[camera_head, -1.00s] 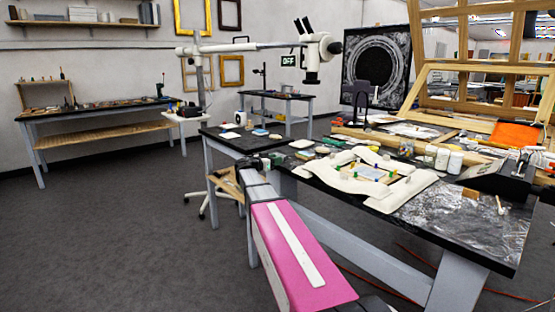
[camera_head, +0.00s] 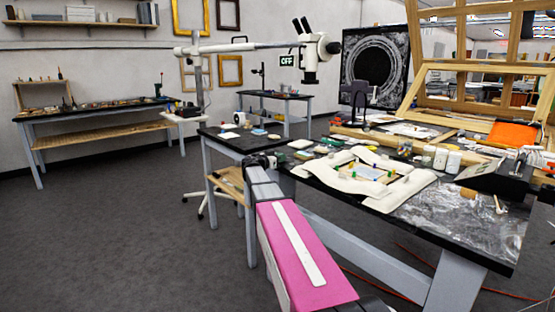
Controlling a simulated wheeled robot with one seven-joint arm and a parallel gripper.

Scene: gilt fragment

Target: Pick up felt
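I cannot tell for sure which item is the felt. Small flat pieces lie on the dark worktable (camera_head: 438,228), among them a pale pad (camera_head: 301,144) near its left end. A blue and yellowish block (camera_head: 259,132) and a white sheet (camera_head: 229,135) lie on the side table to the left. My gripper (camera_head: 262,160) is small and dark at the end of my pink and grey arm, by the left corner of the worktable. Its fingers are too small and dark to tell whether they are open or shut.
White padded strips (camera_head: 352,187) surround a small framed piece on the worktable. White jars (camera_head: 440,158), a black box (camera_head: 492,179) and an orange item (camera_head: 512,134) stand at its right. A microscope on a boom (camera_head: 310,50) hangs above the side table. Floor at left is clear.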

